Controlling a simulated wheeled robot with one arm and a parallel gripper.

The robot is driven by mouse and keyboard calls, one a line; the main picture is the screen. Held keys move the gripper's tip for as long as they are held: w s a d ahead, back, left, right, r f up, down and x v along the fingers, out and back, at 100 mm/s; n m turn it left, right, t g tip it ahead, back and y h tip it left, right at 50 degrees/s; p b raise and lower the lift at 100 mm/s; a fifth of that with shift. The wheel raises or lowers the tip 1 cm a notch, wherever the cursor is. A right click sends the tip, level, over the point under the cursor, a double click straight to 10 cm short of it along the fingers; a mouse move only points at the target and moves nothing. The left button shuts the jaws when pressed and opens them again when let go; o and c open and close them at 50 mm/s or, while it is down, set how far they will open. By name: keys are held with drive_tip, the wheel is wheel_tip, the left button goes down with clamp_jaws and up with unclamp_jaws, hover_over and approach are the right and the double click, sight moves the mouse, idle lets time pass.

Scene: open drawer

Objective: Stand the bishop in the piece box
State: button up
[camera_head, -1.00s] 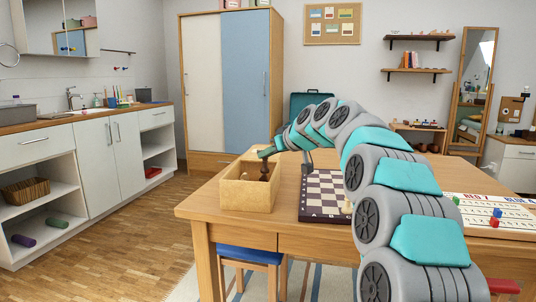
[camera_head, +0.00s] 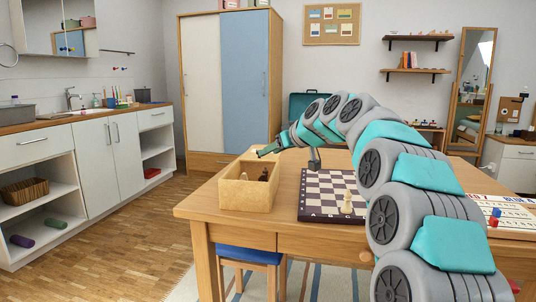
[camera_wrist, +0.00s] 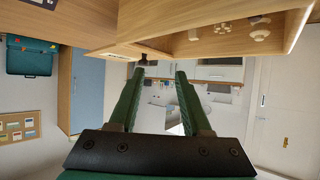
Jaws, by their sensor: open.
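The piece box (camera_head: 247,197) is an open light-wood box at the left end of the table. A dark chess piece (camera_head: 264,174), perhaps the bishop, appears upright inside it, its lower part hidden by the front wall. A smaller piece (camera_head: 244,176) shows to its left in the box. My gripper (camera_head: 266,151) is just above the box, apart from the dark piece. In the wrist view its two green fingers (camera_wrist: 160,75) are spread with nothing between them. A dark tip (camera_wrist: 148,61) shows near the fingertips; I cannot tell what it is.
Pale pieces (camera_wrist: 258,28) show at the top of the wrist view. A number sheet (camera_head: 510,214) with small cubes lies at the right. My arm spans above the board.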

drive_tip(key=v, duration=0.9)
drive_tip(key=s+a+f+m+g+h, duration=0.2)
drive_tip(key=s+f+g, duration=0.4)
drive_tip(key=s+f, duration=1.3)
drive_tip(key=s+d+f+m+g+h, duration=0.1)
drive_tip(key=s+f, duration=0.4)
drive_tip(key=s, duration=0.5)
drive_tip(key=s+d+f+m+g+h, duration=0.2)
drive_tip(key=s+d+f, duration=0.3)
drive_tip(key=s, duration=0.5)
drive_tip(key=s+d+f+m+g+h, duration=0.1)
drive_tip(key=s+d+f+g, duration=0.2)
drive_tip(key=s+f, duration=0.4)
drive_tip(key=s, duration=0.4)
drive_tip(key=shift+f+m+h, duration=0.2)
drive_tip(key=shift+m+h, duration=0.2)
